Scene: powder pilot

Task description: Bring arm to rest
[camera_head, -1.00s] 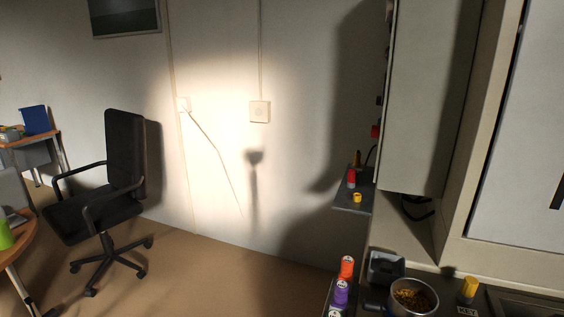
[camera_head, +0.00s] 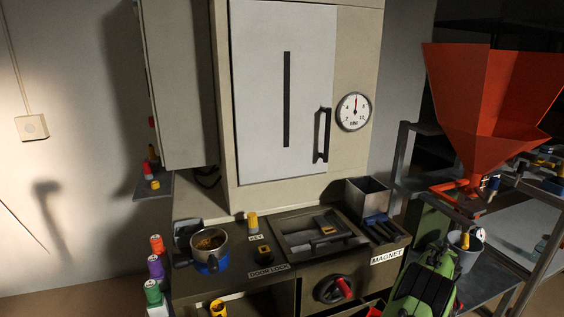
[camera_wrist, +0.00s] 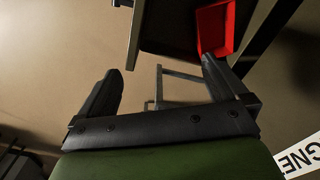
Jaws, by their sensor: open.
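My gripper (camera_wrist: 160,66) is open and empty in the wrist view, its two dark fingers spread apart over the tan floor. Part of my green arm (camera_head: 424,285) shows at the lower right of the head view, in front of the bench by the MAGNET label (camera_head: 387,257). The fingers do not show clearly in the head view. In the wrist view a red tray (camera_wrist: 216,30) lies beyond the right finger, and the MAGNET label (camera_wrist: 300,155) is at the lower right.
A cabinet (camera_head: 280,90) with a gauge (camera_head: 353,111) stands behind the bench. A pot of brown granules (camera_head: 210,242), a yellow key knob (camera_head: 252,222) and a square metal bin (camera_head: 367,197) are on the bench. An orange hopper (camera_head: 487,105) on a grey frame stands at right.

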